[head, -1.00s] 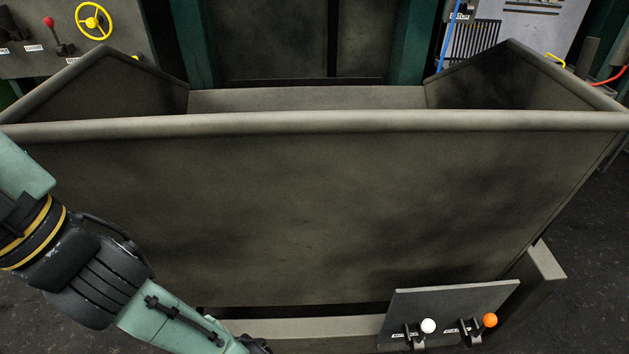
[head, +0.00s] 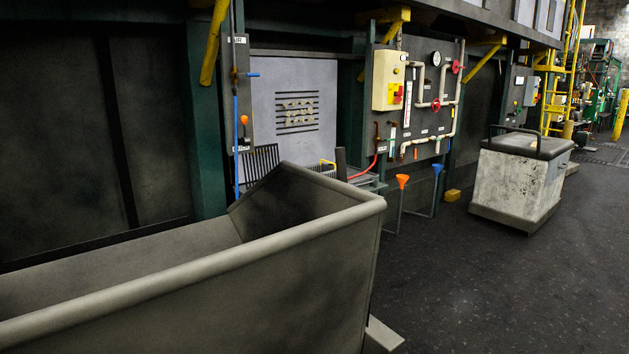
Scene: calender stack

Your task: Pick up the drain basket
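A dark slatted item with a small yellow handle (head: 328,163) shows just past the rim of the big grey bin. It may be the drain basket, but it is small and partly hidden, so I cannot tell. A dark upright rack of bars (head: 262,160) stands to its left, its lower part hidden by the bin. My gripper and arm are not in view.
The large grey bin (head: 180,282) fills the lower left. A panel with pipes and red valves (head: 437,104) is on the wall. Two stands with orange (head: 402,181) and blue (head: 437,168) funnels are below it. A white cart (head: 514,180) stands right. Dark floor (head: 500,285) is clear.

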